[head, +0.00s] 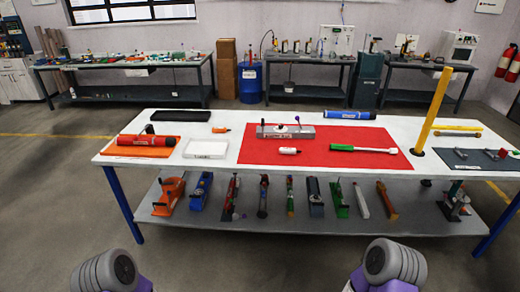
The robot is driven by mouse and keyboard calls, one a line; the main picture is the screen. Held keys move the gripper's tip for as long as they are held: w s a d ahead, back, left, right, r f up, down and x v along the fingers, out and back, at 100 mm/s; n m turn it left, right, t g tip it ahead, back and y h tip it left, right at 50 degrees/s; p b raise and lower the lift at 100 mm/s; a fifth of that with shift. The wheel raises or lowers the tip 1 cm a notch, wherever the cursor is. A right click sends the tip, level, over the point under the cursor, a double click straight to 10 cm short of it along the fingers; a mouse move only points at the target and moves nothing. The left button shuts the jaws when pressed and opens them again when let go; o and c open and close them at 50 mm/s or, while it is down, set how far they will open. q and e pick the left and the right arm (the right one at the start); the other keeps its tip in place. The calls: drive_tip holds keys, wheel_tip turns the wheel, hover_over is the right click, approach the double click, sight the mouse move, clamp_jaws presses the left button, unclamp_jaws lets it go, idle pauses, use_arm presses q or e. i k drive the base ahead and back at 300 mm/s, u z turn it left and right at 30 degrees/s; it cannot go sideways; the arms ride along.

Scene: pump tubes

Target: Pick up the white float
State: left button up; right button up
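No thing is clearly readable as the white float. A small white cylinder with a reddish end (289,151) lies on the red mat (270,139), near its front middle. A similar small white piece with an orange end (221,129) lies on the bare tabletop left of the mat. A flat white block with dark lettering on its front (207,148) sits left of the mat. A slim white piece (361,201) stands on the lower shelf. Only rounded grey and purple parts of my arms show at the bottom edge, well short of the table; neither gripper is visible.
The white table (225,116) holds a grey block (286,131), a green-handled tool (364,149), a red cylinder on an orange mat (146,140), a blue cylinder (349,115) and an upright yellow post (432,112). Several tools line the lower shelf. Floor before the table is clear.

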sight(284, 151)
drive_tip(key=u, duration=1.05)
drive_tip(key=i, duration=1.6)
drive_tip(key=z, duration=0.35)
